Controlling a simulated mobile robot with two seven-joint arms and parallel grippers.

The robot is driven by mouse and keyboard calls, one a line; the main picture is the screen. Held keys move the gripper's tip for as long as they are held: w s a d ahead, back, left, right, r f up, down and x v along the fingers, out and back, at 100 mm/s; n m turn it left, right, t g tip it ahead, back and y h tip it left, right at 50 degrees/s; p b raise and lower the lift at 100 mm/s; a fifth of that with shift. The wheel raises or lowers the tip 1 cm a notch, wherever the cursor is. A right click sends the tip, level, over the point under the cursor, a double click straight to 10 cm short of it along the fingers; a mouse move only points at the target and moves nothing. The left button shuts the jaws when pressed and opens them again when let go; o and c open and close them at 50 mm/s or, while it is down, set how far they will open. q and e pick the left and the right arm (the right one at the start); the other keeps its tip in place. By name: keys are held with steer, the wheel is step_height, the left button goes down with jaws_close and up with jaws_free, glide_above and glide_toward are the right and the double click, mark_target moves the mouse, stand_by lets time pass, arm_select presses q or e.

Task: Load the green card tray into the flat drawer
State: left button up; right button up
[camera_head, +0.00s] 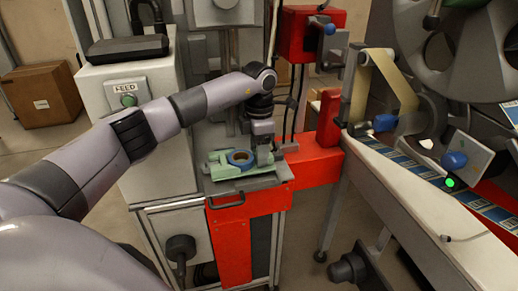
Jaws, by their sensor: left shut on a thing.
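My left gripper (263,160) points down and is shut on the right side of the tray, with the fingertips partly hidden. My right gripper is not in view.
A red block (328,120) and a red beam stand just right of the drawer. A white cabinet with a FEED button (128,100) is at left. A slanted white conveyor with cards (400,160) and large reels (460,60) fill the right. A cardboard box (40,95) sits far left.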

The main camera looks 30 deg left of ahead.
arm_select(q)
steer(key=shift+f, duration=0.35)
steer(key=shift+f, duration=0.15)
steer(key=shift+f+b, duration=0.45)
steer(key=shift+f, duration=0.35)
steer(key=o, duration=1.2)
steer(key=shift+o, duration=0.2)
step_height(320, 180, up, 7)
steer(key=shift+d+r, duration=0.1)
